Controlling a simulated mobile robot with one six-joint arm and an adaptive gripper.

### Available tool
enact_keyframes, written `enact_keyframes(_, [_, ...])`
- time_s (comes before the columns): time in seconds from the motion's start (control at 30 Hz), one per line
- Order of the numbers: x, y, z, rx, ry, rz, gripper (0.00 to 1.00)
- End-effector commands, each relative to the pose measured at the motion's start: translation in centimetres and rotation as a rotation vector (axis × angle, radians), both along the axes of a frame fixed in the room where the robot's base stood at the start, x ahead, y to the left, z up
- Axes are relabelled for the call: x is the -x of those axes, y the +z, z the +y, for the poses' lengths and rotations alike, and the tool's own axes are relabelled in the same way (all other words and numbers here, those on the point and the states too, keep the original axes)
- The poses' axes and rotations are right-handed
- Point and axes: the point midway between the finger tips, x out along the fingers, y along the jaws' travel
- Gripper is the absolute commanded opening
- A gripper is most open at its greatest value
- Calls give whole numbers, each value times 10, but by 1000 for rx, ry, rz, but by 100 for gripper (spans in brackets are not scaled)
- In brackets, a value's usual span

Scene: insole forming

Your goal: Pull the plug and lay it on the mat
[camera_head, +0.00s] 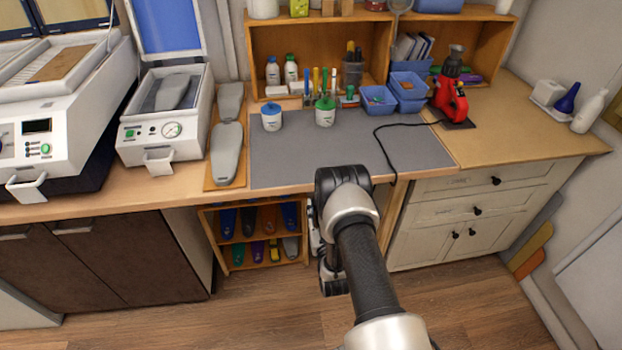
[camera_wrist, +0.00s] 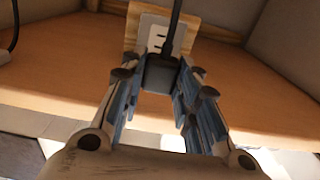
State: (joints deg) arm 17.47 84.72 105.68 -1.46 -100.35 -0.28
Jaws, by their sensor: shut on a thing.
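In the wrist view, my gripper (camera_wrist: 160,82) is shut on a dark grey plug (camera_wrist: 161,70), with a finger on each side. A black cord rises from the plug. Behind it is a pale socket plate (camera_wrist: 153,33) on a wooden board; slots show above the plug. I cannot tell whether the plug is still seated in the plate. In the head view, my arm hides the plug and socket, and my gripper is low at the bench front. The grey mat (camera_head: 280,162) lies on the bench above it. A black cord (camera_head: 382,150) crosses the mat and drops over the front edge.
A red hot-air tool (camera_head: 451,100) stands right of the mat. A blue-capped jar (camera_head: 271,117) and a green-capped jar (camera_head: 325,112) stand at the mat's back. Blue bins (camera_head: 378,99) are behind it. The mat's front and middle are mostly clear. Grey forms (camera_head: 227,155) lie left.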

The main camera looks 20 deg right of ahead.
Motion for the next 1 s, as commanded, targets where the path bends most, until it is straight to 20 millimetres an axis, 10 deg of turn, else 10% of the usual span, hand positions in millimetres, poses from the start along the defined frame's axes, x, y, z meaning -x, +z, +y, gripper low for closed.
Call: enact_keyframes(1.0, [70,0,20,0,0,0,0])
